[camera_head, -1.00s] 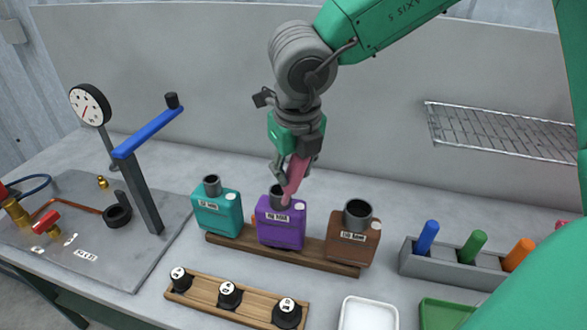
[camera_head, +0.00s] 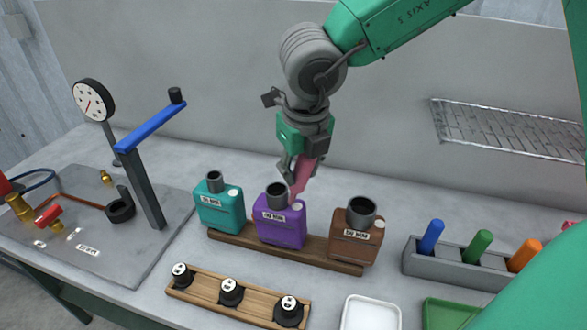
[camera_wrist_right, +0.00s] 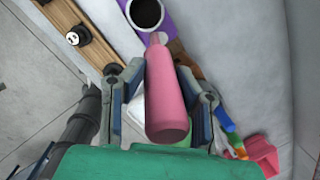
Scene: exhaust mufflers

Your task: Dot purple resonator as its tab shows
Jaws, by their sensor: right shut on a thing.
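The purple resonator (camera_head: 281,229) stands upright in the middle of a wooden strip, with a dark open neck, a white front label too small to read and a pale round spot (camera_head: 298,205) on its top right. In the right wrist view its purple top (camera_wrist_right: 160,32) shows around the neck. My right gripper (camera_head: 299,164) is shut on a pink marker (camera_wrist_right: 167,100), which also shows in the head view (camera_head: 304,177). The marker points down, its tip at the resonator's top between neck and spot; I cannot tell whether it touches. My left gripper is not in view.
A teal resonator (camera_head: 220,208) and a brown resonator (camera_head: 352,246) flank the purple one. In front are a wooden strip (camera_head: 205,299) with black-capped pieces and a white tray (camera_head: 370,315). A grey holder (camera_head: 420,264) with several markers is right; a gauge fixture (camera_head: 145,185) is left.

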